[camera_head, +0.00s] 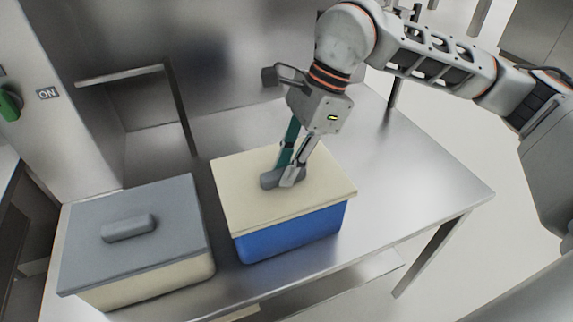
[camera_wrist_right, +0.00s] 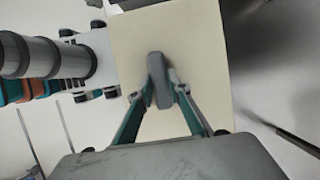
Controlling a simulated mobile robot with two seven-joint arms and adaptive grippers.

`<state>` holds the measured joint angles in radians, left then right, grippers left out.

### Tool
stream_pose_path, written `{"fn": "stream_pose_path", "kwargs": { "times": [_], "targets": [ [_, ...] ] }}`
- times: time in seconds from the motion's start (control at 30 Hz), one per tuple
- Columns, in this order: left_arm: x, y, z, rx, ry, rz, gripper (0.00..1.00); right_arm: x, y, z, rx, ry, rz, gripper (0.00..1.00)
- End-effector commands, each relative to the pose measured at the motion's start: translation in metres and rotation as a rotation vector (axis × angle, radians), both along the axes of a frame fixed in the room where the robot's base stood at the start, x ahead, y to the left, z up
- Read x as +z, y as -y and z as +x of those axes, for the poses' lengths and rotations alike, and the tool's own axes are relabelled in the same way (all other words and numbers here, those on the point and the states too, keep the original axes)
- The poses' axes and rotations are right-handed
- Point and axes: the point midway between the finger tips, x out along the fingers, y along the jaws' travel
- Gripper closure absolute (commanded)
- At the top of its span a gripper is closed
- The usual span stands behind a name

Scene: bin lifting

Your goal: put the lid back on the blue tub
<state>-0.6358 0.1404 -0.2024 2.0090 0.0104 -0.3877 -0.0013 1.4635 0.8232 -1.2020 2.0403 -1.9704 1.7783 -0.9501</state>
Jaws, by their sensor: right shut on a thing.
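The blue tub (camera_head: 292,236) stands on the steel table. A cream lid (camera_head: 318,190) with a grey handle (camera_head: 270,180) lies over its top and looks roughly level; I cannot tell whether it is fully seated. My right gripper (camera_head: 285,178) comes down from above and is shut on the lid's handle. In the right wrist view the two fingers close around the grey handle (camera_wrist_right: 160,82), with the cream lid (camera_wrist_right: 205,45) beneath. My left gripper is not in view.
A cream tub (camera_head: 150,285) with a grey lid (camera_head: 85,238) and grey handle stands to the left, close to the blue tub. The steel table (camera_head: 420,185) is clear at the right. A metal rail frame (camera_head: 178,105) stands behind at the left.

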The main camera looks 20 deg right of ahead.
Motion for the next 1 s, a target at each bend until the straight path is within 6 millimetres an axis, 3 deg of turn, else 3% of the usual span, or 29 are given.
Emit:
{"fn": "stream_pose_path", "kwargs": {
  "times": [1.0],
  "targets": [
    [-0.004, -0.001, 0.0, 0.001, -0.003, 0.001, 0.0, -0.009, 0.0, 0.0, 0.0, 0.001, 0.0, 1.0]
  ]
}}
